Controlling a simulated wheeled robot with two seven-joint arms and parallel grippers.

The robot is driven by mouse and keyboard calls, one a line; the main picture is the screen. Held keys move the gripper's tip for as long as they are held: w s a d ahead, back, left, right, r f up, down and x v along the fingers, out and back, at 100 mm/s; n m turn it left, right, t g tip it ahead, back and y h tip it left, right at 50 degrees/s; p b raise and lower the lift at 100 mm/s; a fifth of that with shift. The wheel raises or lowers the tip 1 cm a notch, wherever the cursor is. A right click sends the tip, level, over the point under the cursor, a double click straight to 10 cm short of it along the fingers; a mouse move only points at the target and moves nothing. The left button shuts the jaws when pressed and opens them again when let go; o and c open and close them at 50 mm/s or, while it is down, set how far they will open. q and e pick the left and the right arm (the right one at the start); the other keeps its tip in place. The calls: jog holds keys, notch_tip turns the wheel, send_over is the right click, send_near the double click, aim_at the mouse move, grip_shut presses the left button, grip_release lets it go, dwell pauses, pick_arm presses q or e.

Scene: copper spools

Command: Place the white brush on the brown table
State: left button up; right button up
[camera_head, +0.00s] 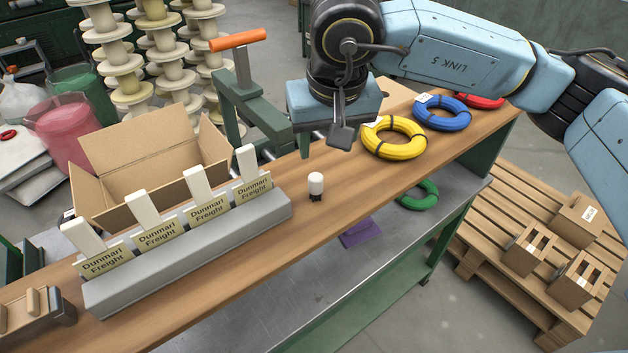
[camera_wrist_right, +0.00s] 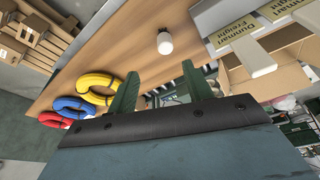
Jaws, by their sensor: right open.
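The white brush (camera_head: 315,184) is small, with a rounded white body and dark bristles at its lower end. It stands upright on the brown table (camera_head: 345,202), to the right of the grey sign holder. It also shows in the right wrist view (camera_wrist_right: 165,42), beyond the fingertips and apart from them. My right gripper (camera_head: 316,143) is above the table, behind and above the brush in the head view. Its two green fingers (camera_wrist_right: 158,80) stand apart with nothing between them in the right wrist view. My left gripper is not in view.
The grey holder (camera_head: 190,255) carries several Dunmari Freight cards. An open cardboard box (camera_head: 145,165) and a green clamp (camera_head: 243,70) with an orange handle stand behind. Yellow (camera_head: 394,138), blue (camera_head: 441,113) and red coils lie toward the right end. Bare tabletop surrounds the brush.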

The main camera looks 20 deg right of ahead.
aim_at(316, 178)
jog(key=p+x, duration=0.1)
jog(key=x, duration=0.5)
jog(key=shift+s+a+f, duration=0.1)
jog(key=x, duration=0.1)
jog(key=p+x, duration=0.1)
jog(key=x, duration=0.2)
jog(key=shift+a+f+p, duration=0.15)
jog(key=shift+a+p, duration=0.2)
jog(key=shift+a, duration=0.05)
jog(key=shift+f, duration=0.5)
grip_shut()
